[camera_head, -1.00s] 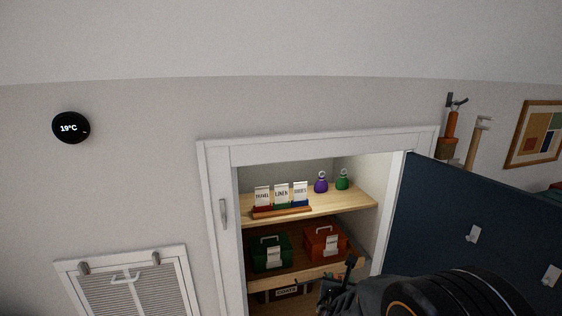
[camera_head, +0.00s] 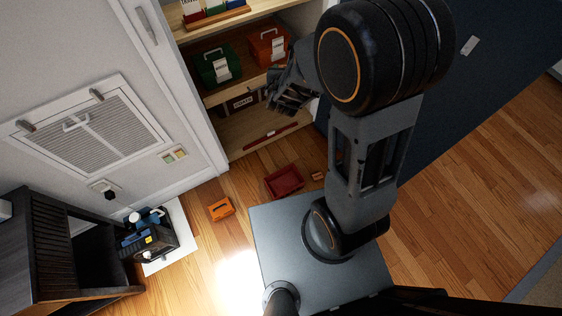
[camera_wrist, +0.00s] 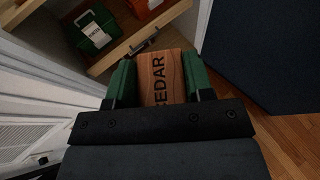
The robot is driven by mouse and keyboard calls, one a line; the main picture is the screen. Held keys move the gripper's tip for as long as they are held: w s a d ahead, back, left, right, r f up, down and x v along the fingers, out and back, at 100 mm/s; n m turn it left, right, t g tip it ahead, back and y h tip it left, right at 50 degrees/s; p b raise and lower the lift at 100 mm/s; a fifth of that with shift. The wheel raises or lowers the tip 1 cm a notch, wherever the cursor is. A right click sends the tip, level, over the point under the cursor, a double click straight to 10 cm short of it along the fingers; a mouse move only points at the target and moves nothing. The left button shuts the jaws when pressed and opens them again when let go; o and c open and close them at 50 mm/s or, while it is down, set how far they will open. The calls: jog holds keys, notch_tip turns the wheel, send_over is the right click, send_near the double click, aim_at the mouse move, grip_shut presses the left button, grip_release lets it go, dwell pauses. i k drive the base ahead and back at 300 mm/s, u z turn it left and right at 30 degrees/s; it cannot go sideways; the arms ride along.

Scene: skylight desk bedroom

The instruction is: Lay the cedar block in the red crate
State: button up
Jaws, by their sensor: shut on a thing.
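The cedar block (camera_wrist: 150,80), light brown with dark lettering reading CEDAR, is between the green-sided fingers of my gripper (camera_wrist: 158,66) in the wrist view. My gripper is shut on it. In the head view my gripper (camera_head: 284,94) is in front of the cupboard shelves, and I cannot make out the block there. The red crate (camera_head: 284,192) stands on the wooden floor below my gripper, beside my base. Its inside looks empty.
An orange box (camera_head: 221,209) and a small orange-brown item (camera_head: 318,176) lie near the crate. The dark blue door (camera_head: 480,90) stands open at right.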

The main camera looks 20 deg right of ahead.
aim_at(276, 190)
jog(key=u, duration=2.9)
jog(key=k, duration=1.05)
jog(key=z, duration=1.4)
jog(key=i, duration=0.5)
